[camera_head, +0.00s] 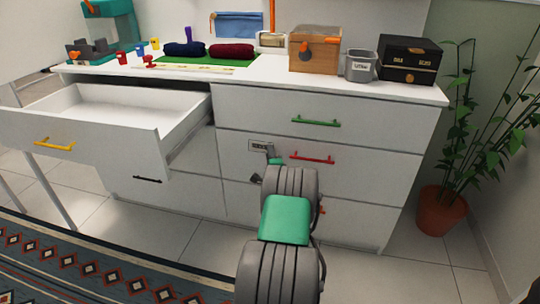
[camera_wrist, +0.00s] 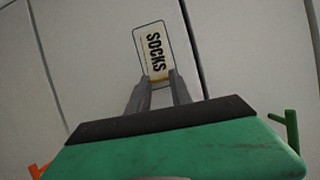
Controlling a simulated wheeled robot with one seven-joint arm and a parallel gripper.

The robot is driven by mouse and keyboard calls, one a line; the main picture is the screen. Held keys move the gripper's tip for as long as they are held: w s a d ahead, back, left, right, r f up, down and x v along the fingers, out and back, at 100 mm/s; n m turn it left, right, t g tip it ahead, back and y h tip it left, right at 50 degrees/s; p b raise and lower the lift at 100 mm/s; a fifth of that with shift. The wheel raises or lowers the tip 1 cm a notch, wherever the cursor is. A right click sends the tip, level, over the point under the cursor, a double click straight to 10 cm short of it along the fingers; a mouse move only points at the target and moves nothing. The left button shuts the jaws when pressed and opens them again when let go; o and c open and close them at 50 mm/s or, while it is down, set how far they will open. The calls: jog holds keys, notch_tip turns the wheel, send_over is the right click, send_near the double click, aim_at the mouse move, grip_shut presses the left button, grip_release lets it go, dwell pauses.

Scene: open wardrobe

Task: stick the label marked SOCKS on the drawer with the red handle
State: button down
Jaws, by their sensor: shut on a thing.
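The SOCKS label (camera_wrist: 153,52) is a small white tag with black letters and a yellowish end, held by that end between the fingertips of my gripper (camera_wrist: 160,86). In the wrist view it lies over a thin dark outline on a pale drawer front. In the head view the label (camera_head: 259,146) is at the left part of the drawer with the red handle (camera_head: 312,159), left of that handle. My gripper (camera_head: 273,161) is shut on it, close to the drawer front. I cannot tell whether the label touches the front.
The drawer with the yellow handle (camera_head: 54,144) is pulled out at left. A green handle (camera_head: 316,122) is on the drawer above. The top holds a wooden box (camera_head: 315,52), a grey bin (camera_head: 361,66) and a black box (camera_head: 409,60). A potted plant (camera_head: 442,210) stands at right.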

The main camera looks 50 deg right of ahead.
jog(key=shift+r, duration=0.1)
jog(key=c, duration=1.1)
grip_release()
jog(key=shift+o, duration=0.5)
jog(key=o, duration=0.5)
jog(key=s+a+p, duration=0.1)
jog(key=s+a, duration=0.1)
jog(key=a, duration=0.4)
jog(key=shift+s+a, duration=0.15)
jog(key=shift+s, duration=0.2)
